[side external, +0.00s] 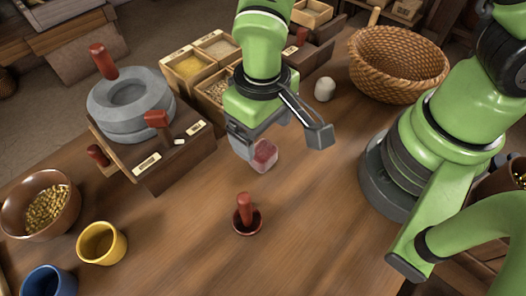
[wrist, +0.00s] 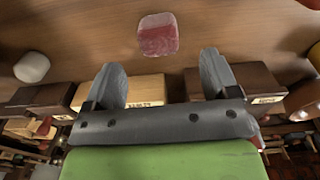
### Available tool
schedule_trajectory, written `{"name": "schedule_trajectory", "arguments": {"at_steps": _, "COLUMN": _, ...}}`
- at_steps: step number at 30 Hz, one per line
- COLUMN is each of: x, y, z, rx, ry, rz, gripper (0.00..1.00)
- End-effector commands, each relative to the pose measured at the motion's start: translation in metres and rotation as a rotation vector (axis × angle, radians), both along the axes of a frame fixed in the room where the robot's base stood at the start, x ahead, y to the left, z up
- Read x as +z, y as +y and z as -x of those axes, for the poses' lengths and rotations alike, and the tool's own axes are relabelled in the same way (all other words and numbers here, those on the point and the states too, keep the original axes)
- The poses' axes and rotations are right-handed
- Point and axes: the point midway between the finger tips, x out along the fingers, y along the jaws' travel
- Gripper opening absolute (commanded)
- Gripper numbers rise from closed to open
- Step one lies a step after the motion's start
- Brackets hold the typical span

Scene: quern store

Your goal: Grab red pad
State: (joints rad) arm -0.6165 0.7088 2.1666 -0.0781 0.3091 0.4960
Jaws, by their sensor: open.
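The red pad (side external: 265,154) is a small block with rounded corners, dull red with paler parts. It lies on the wooden table (side external: 200,205), near the middle. In the wrist view the pad (wrist: 158,38) shows whole, beyond the fingertips and roughly centred between them. My gripper (side external: 250,146) is just beside the pad, to its upper left in the side view, and covers part of the table behind it. In the wrist view my gripper (wrist: 162,62) has its two grey fingers wide apart with nothing between them. I see no contact with the pad.
A red-handled piece (side external: 245,210) stands in a small dark dish. Grain compartments (side external: 190,68) and a white lump (side external: 325,89) are behind. A stone quern (side external: 130,105), bowl (side external: 14,215), yellow cup (side external: 101,243) and blue cup (side external: 48,282) are left; a wicker basket (side external: 398,65) is back right.

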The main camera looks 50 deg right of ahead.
Motion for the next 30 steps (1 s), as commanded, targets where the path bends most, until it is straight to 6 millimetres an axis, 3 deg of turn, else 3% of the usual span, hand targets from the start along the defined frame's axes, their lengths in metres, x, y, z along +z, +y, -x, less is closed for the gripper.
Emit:
{"name": "schedule_trajectory", "arguments": {"at_steps": 8, "x": -0.023, "y": -0.001, "z": 0.000, "rx": -0.002, "ry": 0.003, "rz": 0.002, "gripper": 0.81}}
{"name": "schedule_trajectory", "arguments": {"at_steps": 16, "x": -0.059, "y": -0.002, "z": 0.000, "rx": -0.001, "ry": 0.003, "rz": -0.001, "gripper": 0.81}}
{"name": "schedule_trajectory", "arguments": {"at_steps": 26, "x": -0.065, "y": -0.001, "z": 0.000, "rx": -0.001, "ry": 0.000, "rz": -0.003, "gripper": 0.81}}
{"name": "schedule_trajectory", "arguments": {"at_steps": 30, "x": -0.065, "y": -0.002, "z": -0.001, "rx": -0.001, "ry": 0.000, "rz": -0.003, "gripper": 0.51}}
